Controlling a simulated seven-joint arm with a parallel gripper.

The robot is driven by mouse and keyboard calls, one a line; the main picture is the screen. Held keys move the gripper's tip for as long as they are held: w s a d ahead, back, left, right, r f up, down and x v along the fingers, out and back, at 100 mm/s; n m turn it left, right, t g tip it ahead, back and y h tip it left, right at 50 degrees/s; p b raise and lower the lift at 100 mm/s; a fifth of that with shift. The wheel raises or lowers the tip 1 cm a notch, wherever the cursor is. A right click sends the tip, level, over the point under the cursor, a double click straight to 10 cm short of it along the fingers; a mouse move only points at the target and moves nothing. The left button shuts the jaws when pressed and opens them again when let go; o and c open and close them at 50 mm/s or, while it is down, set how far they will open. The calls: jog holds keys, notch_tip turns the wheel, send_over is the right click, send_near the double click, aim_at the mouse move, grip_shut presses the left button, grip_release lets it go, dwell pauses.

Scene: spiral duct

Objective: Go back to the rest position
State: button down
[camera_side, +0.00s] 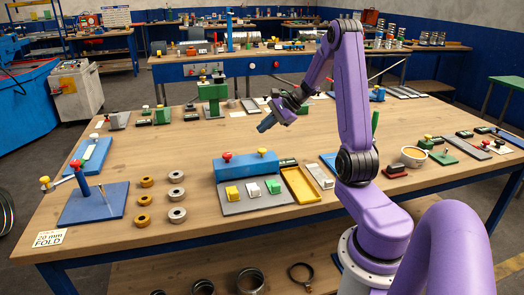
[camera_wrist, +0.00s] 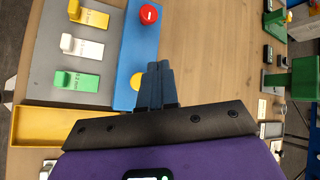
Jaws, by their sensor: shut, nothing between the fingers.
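My gripper (camera_side: 267,124) hangs in the air above the middle of the wooden table (camera_side: 206,152), behind the blue block unit. It tilts down toward the left. In the wrist view its dark fingers (camera_wrist: 157,72) are together, with nothing between them. The blue block (camera_wrist: 138,40) with a red knob (camera_wrist: 148,14) and a yellow knob lies below and beyond the fingers in that view. The fingers partly cover the yellow knob.
A grey plate (camera_side: 258,196) carries yellow, white and green blocks. A yellow tray (camera_side: 300,184) lies to its right. Several rings (camera_side: 177,214) stand at left near a blue fixture (camera_side: 92,203). A green press (camera_side: 212,92) stands at the back. Bare wood lies left of centre.

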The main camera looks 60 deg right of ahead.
jog(key=s+a+r+n+g+y, duration=0.1)
jog(key=s+a+n+g, duration=0.45)
jog(key=a, duration=0.85)
jog(key=s+a+n+g+y, duration=0.1)
jog(key=a+n+g, duration=0.1)
jog(key=a+n, duration=0.9)
jog(key=s+a+n+h, duration=0.3)
jog(key=s+a+n, duration=0.1)
jog(key=s+n, duration=0.5)
jog(key=s+a+n+h, duration=0.2)
jog(key=s+a+n, duration=0.3)
jog(key=s+n, duration=0.3)
jog(key=shift+s+a+r+n+h, duration=0.3)
jog(key=shift+s+n+h, duration=0.1)
jog(key=shift+s, duration=1.45)
jog(key=shift+g, duration=0.25)
